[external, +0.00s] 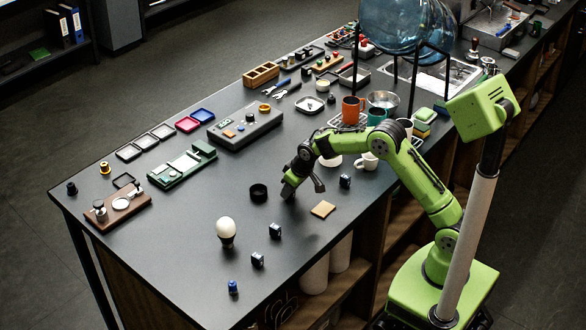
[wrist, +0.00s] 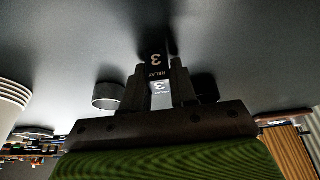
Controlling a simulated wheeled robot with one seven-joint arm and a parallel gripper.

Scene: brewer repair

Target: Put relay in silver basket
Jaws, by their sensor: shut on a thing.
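My gripper (external: 288,190) is low over the dark counter, left of the white mugs. In the wrist view my gripper (wrist: 159,90) is shut on a small dark relay (wrist: 157,66) with a white "RELAY 3" label. A second, brighter label shows just below, between the fingers. I cannot tell whether the relay touches the counter. In the external view the held relay is hidden by the gripper. Other small dark blocks stand on the counter (external: 274,231), (external: 257,260), (external: 345,181). A silver round bowl (external: 383,99) stands behind the mugs; I cannot tell whether it is the silver basket.
A black ring (external: 258,192) lies just left of my gripper. A grey control box (external: 245,128), an orange mug (external: 352,110) and small trays (external: 162,131) stand behind. The front-middle counter has free room.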

